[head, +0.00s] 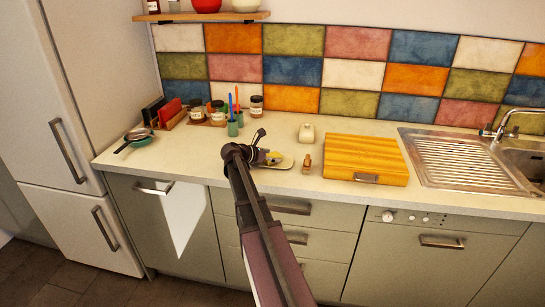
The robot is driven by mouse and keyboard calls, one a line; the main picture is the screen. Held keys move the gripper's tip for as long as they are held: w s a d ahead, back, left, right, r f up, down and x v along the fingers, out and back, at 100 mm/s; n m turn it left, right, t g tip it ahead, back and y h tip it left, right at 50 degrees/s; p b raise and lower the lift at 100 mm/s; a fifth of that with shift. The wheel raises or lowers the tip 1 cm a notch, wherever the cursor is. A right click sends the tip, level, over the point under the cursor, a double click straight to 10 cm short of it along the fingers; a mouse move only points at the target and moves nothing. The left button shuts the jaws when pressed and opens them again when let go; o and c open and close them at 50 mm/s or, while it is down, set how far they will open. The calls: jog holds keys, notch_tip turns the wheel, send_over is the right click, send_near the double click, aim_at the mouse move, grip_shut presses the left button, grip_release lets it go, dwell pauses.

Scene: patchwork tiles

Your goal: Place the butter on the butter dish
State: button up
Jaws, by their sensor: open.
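My gripper (262,145) is over the worktop, to the left of the wooden board, with its fingers apart. Beside and partly behind it lies a flat pale dish (286,162), which looks like the butter dish. A small yellow piece (275,156), probably the butter, shows at the dish, close to the lower finger. The gripper and arm hide part of both, so I cannot tell whether they touch the gripper. A cream rounded object (307,132), perhaps the dish's lid, stands behind and to the right.
A small brown item (307,163) stands between the dish and the wooden board (366,158). The sink (465,160) is at right. Jars (218,113), a green cup with utensils (233,127) and a pan (138,135) are at left. The worktop's front left is clear.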

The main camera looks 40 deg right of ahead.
jog(key=shift+r, duration=0.2)
jog(key=p+v, duration=0.5)
jog(key=v, duration=0.7)
jog(key=shift+f, duration=0.1)
dwell(0.6)
jog(key=s+a+f+m+y, duration=0.3)
jog(key=s+a+m+y, duration=0.1)
jog(key=a, duration=0.7)
jog(key=s+a+f+m+y, duration=0.4)
jog(key=s+a+m, duration=0.3)
jog(key=a, duration=0.3)
jog(key=s+a+f+m+t+y, duration=0.1)
jog(key=s+a+f+m+y, duration=0.3)
jog(key=a, duration=0.7)
jog(key=s+m+y, duration=0.1)
jog(key=s+m, duration=0.1)
jog(key=s, duration=0.1)
jog(key=shift+a+f, duration=0.2)
jog(key=shift+a, duration=0.15)
